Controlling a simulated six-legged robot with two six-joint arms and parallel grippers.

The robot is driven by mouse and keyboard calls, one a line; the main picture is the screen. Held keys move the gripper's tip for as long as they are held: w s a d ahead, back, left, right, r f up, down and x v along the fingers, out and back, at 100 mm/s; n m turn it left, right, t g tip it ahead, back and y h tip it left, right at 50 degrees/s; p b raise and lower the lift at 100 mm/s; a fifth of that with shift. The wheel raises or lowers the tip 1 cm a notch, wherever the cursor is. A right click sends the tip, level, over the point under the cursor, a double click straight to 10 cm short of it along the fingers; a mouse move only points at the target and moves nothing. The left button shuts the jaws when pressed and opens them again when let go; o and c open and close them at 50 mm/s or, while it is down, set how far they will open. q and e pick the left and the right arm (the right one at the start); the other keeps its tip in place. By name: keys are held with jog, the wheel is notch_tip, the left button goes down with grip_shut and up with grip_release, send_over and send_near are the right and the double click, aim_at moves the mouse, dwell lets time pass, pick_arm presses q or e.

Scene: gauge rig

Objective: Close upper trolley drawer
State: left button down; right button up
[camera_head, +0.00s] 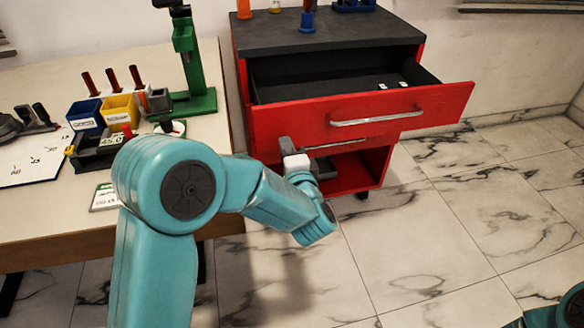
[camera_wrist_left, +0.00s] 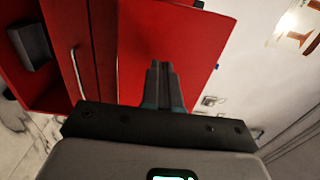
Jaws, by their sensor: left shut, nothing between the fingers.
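The red trolley (camera_head: 243,95) stands behind the table's right side, and its upper drawer (camera_head: 455,103) is pulled out. The drawer has a red front with a silver handle (camera_head: 376,118) and a dark inside holding small white pieces. My left gripper (camera_head: 285,145) is at the lower left of the drawer front. In the left wrist view its fingers (camera_wrist_left: 164,70) are shut and empty, pointing at the red drawer front (camera_wrist_left: 160,35). I cannot tell whether they touch it. My right gripper is out of view.
The lower drawer's handle (camera_head: 336,144) shows under the upper drawer, above an open compartment with a grey box (camera_wrist_left: 33,46). The table (camera_head: 60,225) at left carries a green stand (camera_head: 190,65), a blue bin (camera_head: 86,115) and a yellow bin (camera_head: 118,108). Marble floor at right is clear.

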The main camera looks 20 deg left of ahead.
pick_arm(q)
jog(key=shift+x, duration=1.05)
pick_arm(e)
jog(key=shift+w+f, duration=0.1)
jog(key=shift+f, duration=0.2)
pick_arm(q)
jog(key=shift+a, duration=0.1)
